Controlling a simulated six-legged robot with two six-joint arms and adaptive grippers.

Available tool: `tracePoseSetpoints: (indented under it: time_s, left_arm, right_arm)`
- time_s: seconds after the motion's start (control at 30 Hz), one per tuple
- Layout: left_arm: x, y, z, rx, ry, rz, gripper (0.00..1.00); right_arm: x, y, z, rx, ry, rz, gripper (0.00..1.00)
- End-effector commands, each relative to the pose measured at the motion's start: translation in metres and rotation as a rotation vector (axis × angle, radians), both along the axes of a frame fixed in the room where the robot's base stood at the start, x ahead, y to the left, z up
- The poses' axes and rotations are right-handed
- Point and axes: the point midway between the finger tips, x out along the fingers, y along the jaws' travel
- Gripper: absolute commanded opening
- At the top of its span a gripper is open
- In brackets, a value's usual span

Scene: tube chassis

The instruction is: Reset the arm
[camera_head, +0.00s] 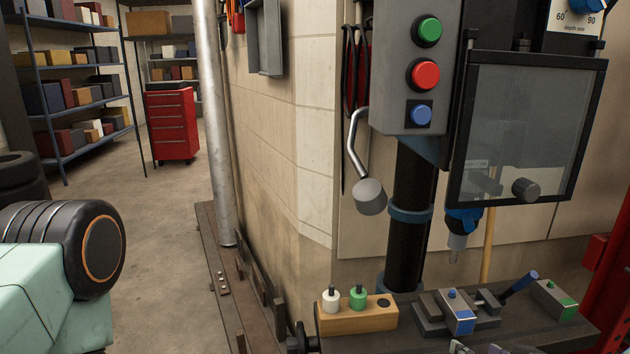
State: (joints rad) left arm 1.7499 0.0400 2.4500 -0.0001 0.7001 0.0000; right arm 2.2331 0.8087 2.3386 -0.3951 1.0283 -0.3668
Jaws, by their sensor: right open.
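A mint-green and black rounded part of my own body (75,255) fills the lower left. My left gripper does not show. My right gripper (476,348) seems to show only as small metallic tips at the bottom edge, right of centre, in front of the bench. It is open, with nothing seen between the tips. The rest of it and its arm are cut off by the frame.
A drill press with a button box (408,110), clear guard (530,125) and black column (408,215) stands right. On its bench are a wooden block with plugs (352,318) and a vise (458,312). A pipe (215,120) stands left of centre. Open floor (165,230) lies left.

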Motion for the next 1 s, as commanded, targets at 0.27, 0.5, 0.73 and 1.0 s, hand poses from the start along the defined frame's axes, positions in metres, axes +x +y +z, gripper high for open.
tracePoseSetpoints:
  time_s: [0.27,0.5,0.73,1.0]
  left_arm:
    - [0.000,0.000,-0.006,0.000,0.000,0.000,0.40]
    - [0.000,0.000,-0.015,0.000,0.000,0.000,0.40]
    - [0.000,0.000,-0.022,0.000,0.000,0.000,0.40]
    - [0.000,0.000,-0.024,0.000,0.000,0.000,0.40]
  right_arm:
    - [-0.071,0.037,-0.082,0.089,0.392,-0.020,0.64]
    - [-0.177,0.061,-0.154,0.026,0.779,-0.028,0.64]
    - [-0.258,0.070,-0.191,-0.116,0.993,0.065,0.64]
    - [-0.285,0.074,-0.203,-0.151,1.051,0.116,0.64]
